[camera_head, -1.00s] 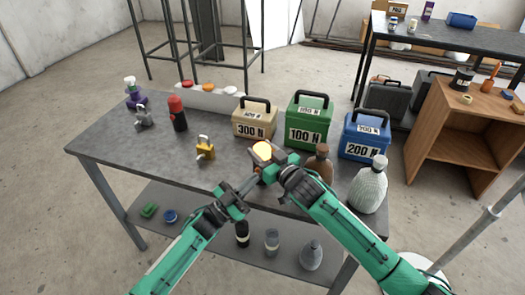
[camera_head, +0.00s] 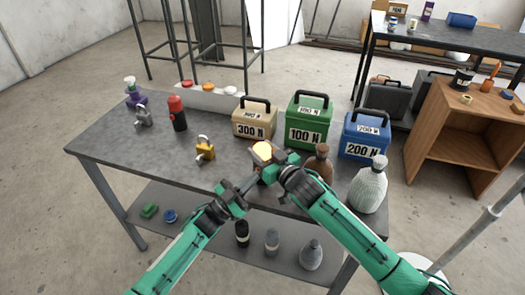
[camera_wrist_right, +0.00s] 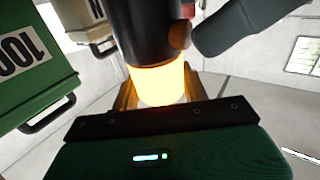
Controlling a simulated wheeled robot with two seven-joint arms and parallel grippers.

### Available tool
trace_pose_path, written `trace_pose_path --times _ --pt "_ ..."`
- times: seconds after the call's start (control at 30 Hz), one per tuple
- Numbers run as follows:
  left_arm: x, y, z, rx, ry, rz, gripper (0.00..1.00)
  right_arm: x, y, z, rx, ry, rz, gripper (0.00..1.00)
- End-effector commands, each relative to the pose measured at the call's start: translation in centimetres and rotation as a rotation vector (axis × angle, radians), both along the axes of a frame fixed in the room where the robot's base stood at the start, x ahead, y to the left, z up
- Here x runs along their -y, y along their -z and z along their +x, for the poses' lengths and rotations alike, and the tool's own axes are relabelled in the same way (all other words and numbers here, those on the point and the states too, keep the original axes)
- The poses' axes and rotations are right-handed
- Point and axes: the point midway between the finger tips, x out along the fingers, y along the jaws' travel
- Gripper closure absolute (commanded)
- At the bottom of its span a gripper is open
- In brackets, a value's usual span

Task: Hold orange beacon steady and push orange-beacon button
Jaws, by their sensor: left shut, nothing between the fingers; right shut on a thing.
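In the right wrist view the beacon (camera_wrist_right: 160,84) hangs lens-down in the picture, with a black body above. My right gripper (camera_head: 274,162) is shut on the beacon. A small orange-brown button (camera_wrist_right: 181,35) shows on the side of the black body. My left gripper (camera_head: 254,180) is shut and empty, its tip at the beacon's lower side. In the right wrist view its dark finger (camera_wrist_right: 238,28) is right beside the button; I cannot tell if they touch.
A brown bottle (camera_head: 319,162) and a pale ribbed bottle (camera_head: 369,188) stand right of my right gripper. Tan (camera_head: 254,121), green (camera_head: 308,122) and blue (camera_head: 364,138) weight boxes stand behind. A yellow padlock (camera_head: 205,149) lies left. The table's left front is clear.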

Motion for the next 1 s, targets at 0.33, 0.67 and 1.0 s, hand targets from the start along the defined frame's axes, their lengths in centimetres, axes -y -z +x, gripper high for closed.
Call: trace_pose_path --times 0.33,0.67,1.0 --pt "0.0 0.0 0.1 -0.001 -0.001 0.000 1.00 -0.1 0.0 -0.1 -0.001 -0.002 0.001 0.82" --pt "-0.3 0.0 -0.9 -0.002 -0.001 0.000 1.00 -0.1 0.1 -0.1 -0.001 -0.002 0.000 0.82" --pt "-0.5 0.0 -1.4 -0.002 -0.001 0.000 1.00 0.0 0.0 0.0 -0.001 -0.001 0.001 0.82"
